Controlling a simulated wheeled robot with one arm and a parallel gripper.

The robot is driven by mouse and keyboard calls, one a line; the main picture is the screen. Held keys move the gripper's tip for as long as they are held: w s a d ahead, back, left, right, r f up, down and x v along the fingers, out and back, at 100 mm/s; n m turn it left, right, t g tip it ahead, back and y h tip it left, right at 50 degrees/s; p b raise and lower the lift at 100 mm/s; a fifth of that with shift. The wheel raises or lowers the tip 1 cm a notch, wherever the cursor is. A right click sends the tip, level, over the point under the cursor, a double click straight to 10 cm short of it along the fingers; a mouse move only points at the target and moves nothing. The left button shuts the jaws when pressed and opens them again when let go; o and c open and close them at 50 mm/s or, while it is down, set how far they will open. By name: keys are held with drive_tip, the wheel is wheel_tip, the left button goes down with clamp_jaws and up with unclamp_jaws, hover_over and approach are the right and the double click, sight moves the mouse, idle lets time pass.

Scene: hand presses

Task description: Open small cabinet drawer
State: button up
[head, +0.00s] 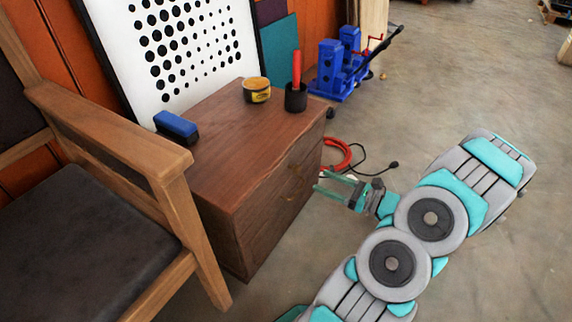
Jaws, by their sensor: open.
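The small wooden cabinet (216,185) stands on the concrete floor, left of my arm. Its drawer front (279,196) faces right and is seen at a steep angle. I cannot tell whether the fingers touch a handle or the cabinet face.
On the cabinet top are a blue block (176,127), a yellow tin (257,90) and a black cup (296,98) with a red-handled tool. A wooden armchair (110,200) stands close left. Blue presses (340,65) and a red cable (340,152) lie behind. Floor is clear right.

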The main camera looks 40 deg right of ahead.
sight(299, 170)
drive_tip(key=shift+b+x, duration=0.3)
drive_tip(key=shift+x, duration=3.7)
drive_tip(key=shift+d, duration=0.15)
clamp_jaws()
